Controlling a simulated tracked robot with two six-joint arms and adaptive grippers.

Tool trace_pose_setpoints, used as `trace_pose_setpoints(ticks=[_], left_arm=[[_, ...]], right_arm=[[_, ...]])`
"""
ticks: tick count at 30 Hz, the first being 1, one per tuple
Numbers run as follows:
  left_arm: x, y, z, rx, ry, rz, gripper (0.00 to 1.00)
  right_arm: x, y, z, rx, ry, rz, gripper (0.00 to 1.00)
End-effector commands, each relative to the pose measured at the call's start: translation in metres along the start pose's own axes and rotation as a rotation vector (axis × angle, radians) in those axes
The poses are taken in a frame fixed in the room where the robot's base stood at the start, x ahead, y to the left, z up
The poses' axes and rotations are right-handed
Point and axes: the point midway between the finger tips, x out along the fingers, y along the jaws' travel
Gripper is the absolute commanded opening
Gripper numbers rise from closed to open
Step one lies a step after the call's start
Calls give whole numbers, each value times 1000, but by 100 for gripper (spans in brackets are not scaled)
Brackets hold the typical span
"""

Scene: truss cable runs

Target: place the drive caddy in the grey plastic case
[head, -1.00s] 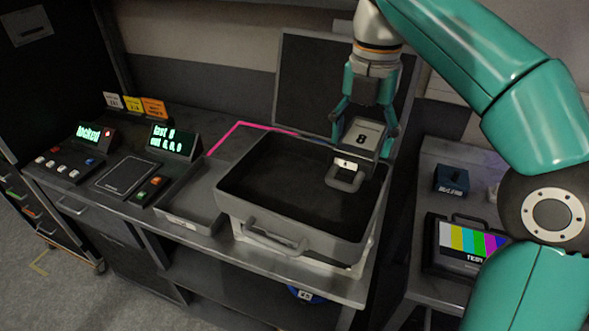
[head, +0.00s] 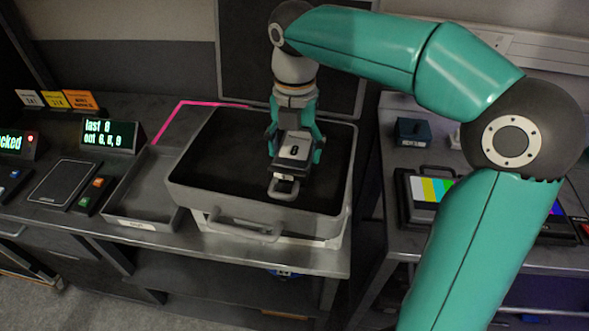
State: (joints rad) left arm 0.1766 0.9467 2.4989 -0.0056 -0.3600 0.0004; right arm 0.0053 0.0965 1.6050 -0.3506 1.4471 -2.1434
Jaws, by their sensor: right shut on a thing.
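The drive caddy (head: 294,152) is a grey box marked 8 with a loop handle at its front. My right gripper (head: 293,148) is shut on it, with a teal finger on each side. The caddy is over or within the opening of the grey plastic case (head: 180,193); I cannot tell whether it touches the dark floor of the case. The case stands open on the bench, its lid (head: 330,60) upright behind it and its handle at the front. My left gripper is not in view.
A shallow grey tray (head: 140,205) sits left of the case. Further left are a display reading "last 8" (head: 108,136), a flat pad (head: 65,184) and a button box (head: 92,195). On the right bench are a small dark blue box (head: 413,132) and a color-bar monitor (head: 428,190).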

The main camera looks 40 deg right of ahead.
Motion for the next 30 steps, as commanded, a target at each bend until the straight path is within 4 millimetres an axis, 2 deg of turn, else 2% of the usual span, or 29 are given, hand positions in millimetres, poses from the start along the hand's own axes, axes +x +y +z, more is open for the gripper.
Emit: trace_pose_setpoints(ticks=[8,15,26,27,30], left_arm=[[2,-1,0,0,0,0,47],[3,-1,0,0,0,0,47],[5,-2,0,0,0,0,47],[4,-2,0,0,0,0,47],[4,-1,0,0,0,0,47]], right_arm=[[24,-1,1,3,-1,1,14],[52,-1,1,2,-1,1,14],[56,-1,1,3,-2,1,14],[57,-1,1,3,-1,1,76],[56,-1,1,3,-1,0,92]])
